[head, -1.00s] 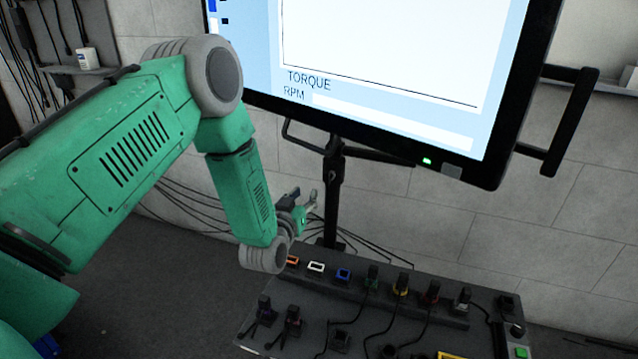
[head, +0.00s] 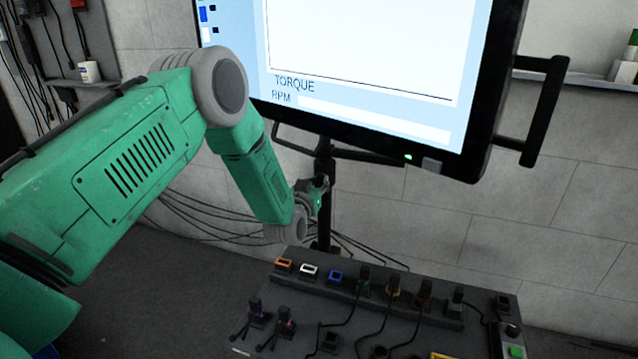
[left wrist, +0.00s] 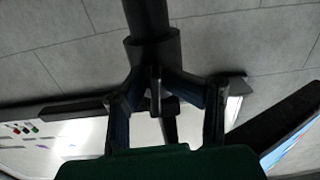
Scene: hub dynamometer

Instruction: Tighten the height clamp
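The height clamp appears as a dark collar (left wrist: 153,48) around the stand's pole in the left wrist view, with a short lever-like piece (left wrist: 155,82) sticking out toward me. In the head view the black pole (head: 325,158) stands below the monitor. My left gripper (head: 320,188) is at the pole, partly hidden behind my own wrist. In the left wrist view its two fingers (left wrist: 165,95) are spread apart, with the lever-like piece between them. I cannot tell whether they touch it. My right gripper is not in view.
The large monitor (head: 365,75) with side handles hangs above my left gripper. A dark console (head: 400,300) with plugs, sockets and cables lies below it. Loose cables (head: 195,215) run along the grey wall behind. Floor at the left is clear.

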